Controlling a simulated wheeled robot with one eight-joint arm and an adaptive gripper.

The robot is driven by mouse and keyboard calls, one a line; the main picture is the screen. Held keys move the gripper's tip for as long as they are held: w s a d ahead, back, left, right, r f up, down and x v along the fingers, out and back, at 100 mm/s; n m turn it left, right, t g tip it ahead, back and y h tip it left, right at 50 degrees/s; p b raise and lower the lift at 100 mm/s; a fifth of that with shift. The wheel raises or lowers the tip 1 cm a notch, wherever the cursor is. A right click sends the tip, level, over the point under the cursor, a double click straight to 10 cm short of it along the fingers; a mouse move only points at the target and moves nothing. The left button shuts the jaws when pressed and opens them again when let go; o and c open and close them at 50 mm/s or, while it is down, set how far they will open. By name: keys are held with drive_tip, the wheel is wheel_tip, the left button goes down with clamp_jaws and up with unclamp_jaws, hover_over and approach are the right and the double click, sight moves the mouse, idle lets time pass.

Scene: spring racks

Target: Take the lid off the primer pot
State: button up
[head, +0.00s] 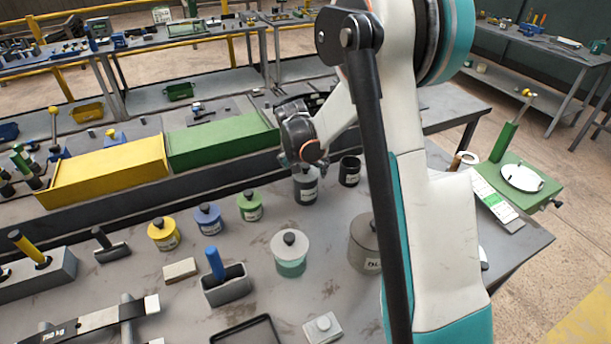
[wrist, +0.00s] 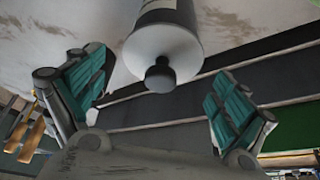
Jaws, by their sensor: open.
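A grey pot (head: 305,190) with a pale label stands on the bench below my gripper (head: 302,150); I cannot read its label, so I cannot be sure it is the primer pot. The wrist view shows a pot (wrist: 165,8) with a light grey lid (wrist: 160,45) and a dark round knob (wrist: 160,76). The lid sits on the pot. My gripper, also in the wrist view (wrist: 157,88), is open, its teal-padded fingers on either side of the knob and apart from it. In the head view my gripper hides the pot's top.
A black open cup (head: 349,172) stands close right of the grey pot. Yellow (head: 163,235), blue (head: 208,220) and green (head: 250,207) lidded pots stand to its left. A teal-and-white jar (head: 290,257) and a larger grey pot (head: 364,245) stand nearer. Green (head: 220,143) and yellow bins (head: 105,175) lie behind.

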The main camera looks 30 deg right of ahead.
drive_tip(key=shift+s+r, duration=0.1)
drive_tip(key=shift+s, duration=0.1)
drive_tip(key=c, duration=1.7)
drive_tip(key=shift+a, duration=0.1)
drive_tip(key=shift+c, duration=0.4)
